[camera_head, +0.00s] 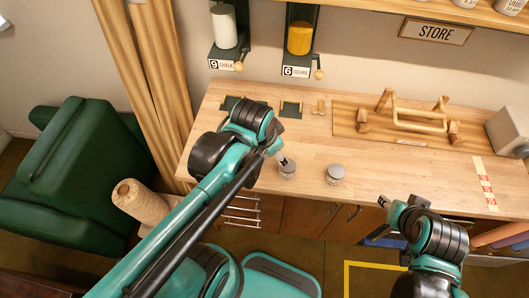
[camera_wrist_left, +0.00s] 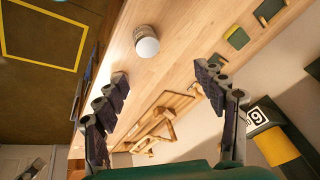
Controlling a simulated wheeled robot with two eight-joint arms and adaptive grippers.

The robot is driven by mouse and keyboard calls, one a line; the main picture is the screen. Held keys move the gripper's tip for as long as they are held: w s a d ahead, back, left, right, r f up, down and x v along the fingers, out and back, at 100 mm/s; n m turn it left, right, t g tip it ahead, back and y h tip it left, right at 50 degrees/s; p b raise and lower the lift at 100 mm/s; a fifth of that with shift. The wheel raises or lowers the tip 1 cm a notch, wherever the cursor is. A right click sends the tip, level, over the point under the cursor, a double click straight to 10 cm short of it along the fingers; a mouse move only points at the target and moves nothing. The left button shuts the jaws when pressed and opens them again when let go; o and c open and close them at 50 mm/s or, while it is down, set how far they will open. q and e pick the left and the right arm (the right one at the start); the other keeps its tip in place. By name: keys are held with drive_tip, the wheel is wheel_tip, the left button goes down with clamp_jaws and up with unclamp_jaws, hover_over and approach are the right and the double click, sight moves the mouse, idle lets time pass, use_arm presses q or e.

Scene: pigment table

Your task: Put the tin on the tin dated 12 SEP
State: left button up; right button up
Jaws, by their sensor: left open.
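A wooden board with a handled frame (camera_head: 410,120) lies at the back right. Small green mats (camera_head: 291,108) lie at the back left. Dispensers (camera_head: 299,38) hang above. A red-marked strip (camera_head: 485,184) is at the right. The table around the tins is clear.

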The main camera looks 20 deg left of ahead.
use_arm(q)
drive_tip(key=s+n+t, duration=0.1)
drive_tip(key=n, duration=0.2)
drive_tip(key=s+a+n+t, duration=0.1)
drive_tip(key=s+n, duration=0.1)
drive_tip(key=n, duration=0.1)
drive_tip(key=shift+a+r, duration=0.2)
